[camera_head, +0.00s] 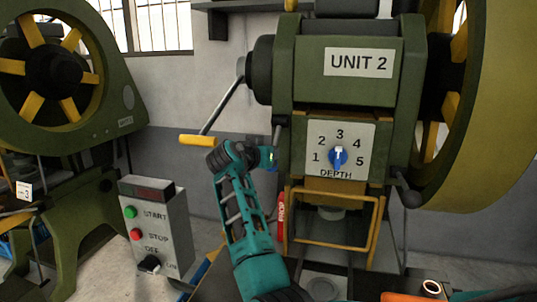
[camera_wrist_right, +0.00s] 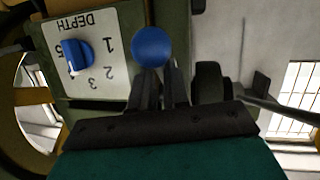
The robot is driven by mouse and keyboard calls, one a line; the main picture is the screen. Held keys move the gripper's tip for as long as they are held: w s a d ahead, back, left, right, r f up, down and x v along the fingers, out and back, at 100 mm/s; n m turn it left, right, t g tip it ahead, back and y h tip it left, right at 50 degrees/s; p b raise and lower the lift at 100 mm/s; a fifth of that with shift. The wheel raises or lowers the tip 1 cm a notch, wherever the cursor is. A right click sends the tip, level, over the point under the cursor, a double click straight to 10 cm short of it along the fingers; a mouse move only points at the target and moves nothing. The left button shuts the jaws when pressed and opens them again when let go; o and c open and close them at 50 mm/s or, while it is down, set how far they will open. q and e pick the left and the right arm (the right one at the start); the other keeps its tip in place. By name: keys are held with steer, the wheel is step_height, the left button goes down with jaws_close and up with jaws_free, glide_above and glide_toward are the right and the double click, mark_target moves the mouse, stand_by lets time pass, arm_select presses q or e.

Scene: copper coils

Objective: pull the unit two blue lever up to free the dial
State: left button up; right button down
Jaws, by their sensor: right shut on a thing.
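Unit 2 (camera_head: 350,64) is a green press with a white depth plate (camera_head: 322,136) numbered 1 to 5. The blue dial (camera_head: 338,157) sits on this plate, its white mark pointing up toward 3. It also shows upside down in the right wrist view (camera_wrist_right: 76,54). The blue lever's round knob (camera_wrist_right: 151,47) is at the fingertips of my right gripper (camera_wrist_right: 160,78), beside the plate's 1 side. In the head view, my right gripper (camera_head: 262,158) is shut on the lever and mostly covers it. My left gripper is not in view.
A grey crank with a yellow handle (camera_head: 197,140) hangs left of the press, close above my arm. A control box (camera_head: 157,228) with START and STOP buttons stands lower left. A yellow guard frame (camera_head: 335,245) is below the dial.

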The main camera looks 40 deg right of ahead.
steer(key=shift+d+r, duration=0.2)
steer(key=shift+r, duration=0.65)
steer(key=c, duration=1.4)
jaws_free()
steer(key=o, duration=0.4)
steer(key=shift+f, duration=0.35)
steer(key=shift+c, duration=0.2)
steer(key=shift+s+a, duration=0.1)
steer(key=shift+a, duration=0.1)
steer(key=b+v, duration=0.1)
steer(key=v, duration=1.1)
steer(key=shift+s+a, duration=0.15)
steer(key=shift+a, duration=0.1)
